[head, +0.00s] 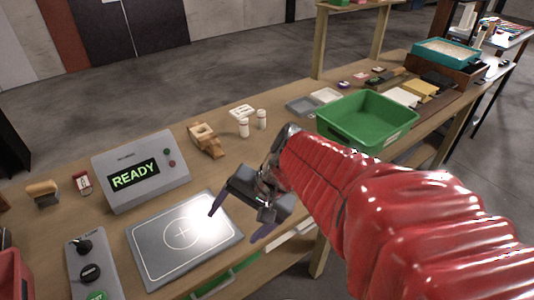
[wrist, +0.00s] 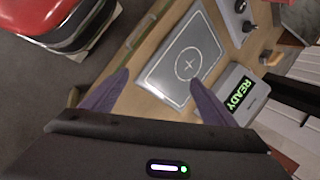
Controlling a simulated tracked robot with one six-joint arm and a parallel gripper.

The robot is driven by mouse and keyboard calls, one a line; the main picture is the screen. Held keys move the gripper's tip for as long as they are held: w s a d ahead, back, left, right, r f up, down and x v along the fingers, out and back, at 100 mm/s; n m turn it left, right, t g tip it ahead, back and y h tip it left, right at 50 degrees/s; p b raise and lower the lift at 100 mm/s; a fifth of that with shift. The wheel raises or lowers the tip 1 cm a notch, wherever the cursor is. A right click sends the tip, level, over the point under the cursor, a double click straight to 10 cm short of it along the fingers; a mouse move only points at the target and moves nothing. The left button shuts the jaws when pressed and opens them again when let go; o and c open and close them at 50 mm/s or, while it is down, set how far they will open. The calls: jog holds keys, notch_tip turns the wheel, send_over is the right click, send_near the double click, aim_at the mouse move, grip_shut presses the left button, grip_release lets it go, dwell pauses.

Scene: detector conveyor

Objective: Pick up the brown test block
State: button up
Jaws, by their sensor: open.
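My gripper (head: 234,222) is open and empty above the right part of the grey plate with a white circle and cross (head: 185,243). Its purple fingers also show in the wrist view (wrist: 158,78), apart, with the plate (wrist: 185,62) beyond them. No plain brown block stands out clearly. A tan-brown wooden piece (head: 207,141) lies behind the plate, right of the READY box. A brown-topped piece (head: 42,190) stands at the far left. I cannot tell which of these, if either, is the test block.
Two small white bottles (head: 244,128) stand near the wooden piece. A green bin (head: 368,120) sits right of my gripper. Several small items lie farther along the table.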

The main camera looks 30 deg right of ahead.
jog(key=d+f+m+t+h, duration=0.1)
jog(key=d+f+m+t, duration=0.1)
jog(key=d+m, duration=0.6)
jog(key=w+d+f+m+t+h, duration=0.1)
jog(key=d+m+t, duration=0.3)
jog(key=d+m, duration=0.4)
jog(key=w+d+f+m+t+h, duration=0.1)
jog(key=d+f+m+t, duration=0.2)
jog(key=d+m, duration=0.6)
jog(key=shift+d+f+t+h, duration=0.15)
jog(key=shift+d, duration=0.7)
jog(key=shift+d+f+t+h, duration=0.1)
jog(key=shift+d+f, duration=0.1)
jog(key=shift+d, duration=0.6)
jog(key=shift+d+f+t+h, duration=0.15)
jog(key=shift+d, duration=0.7)
jog(key=shift+x, duration=4.3)
jog(key=shift+a+f, duration=0.1)
